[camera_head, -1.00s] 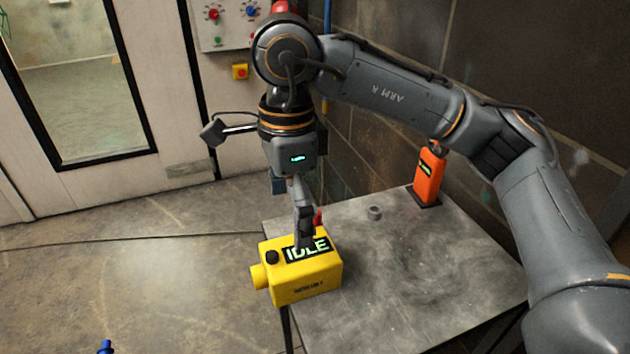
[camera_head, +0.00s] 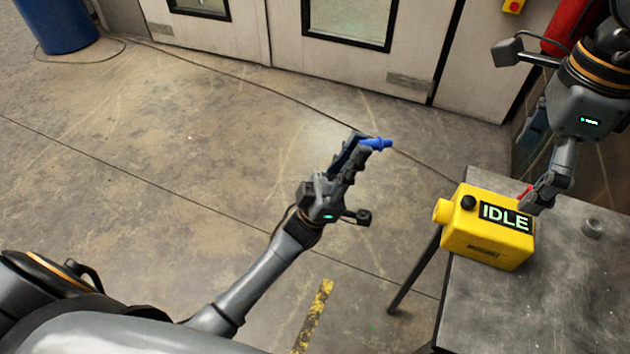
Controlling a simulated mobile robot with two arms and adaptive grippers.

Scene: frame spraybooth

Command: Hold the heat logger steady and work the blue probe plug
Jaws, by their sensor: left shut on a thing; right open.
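The yellow heat logger (camera_head: 487,246) stands at the near-left edge of the grey table. Its display reads IDLE. My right gripper (camera_head: 533,208) is open at the logger's right end, beside the display. Whether its fingers touch the logger I cannot tell.
Open floor lies under my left arm. A blue drum (camera_head: 65,25) stands far back left, and pale doors (camera_head: 345,65) close the back.

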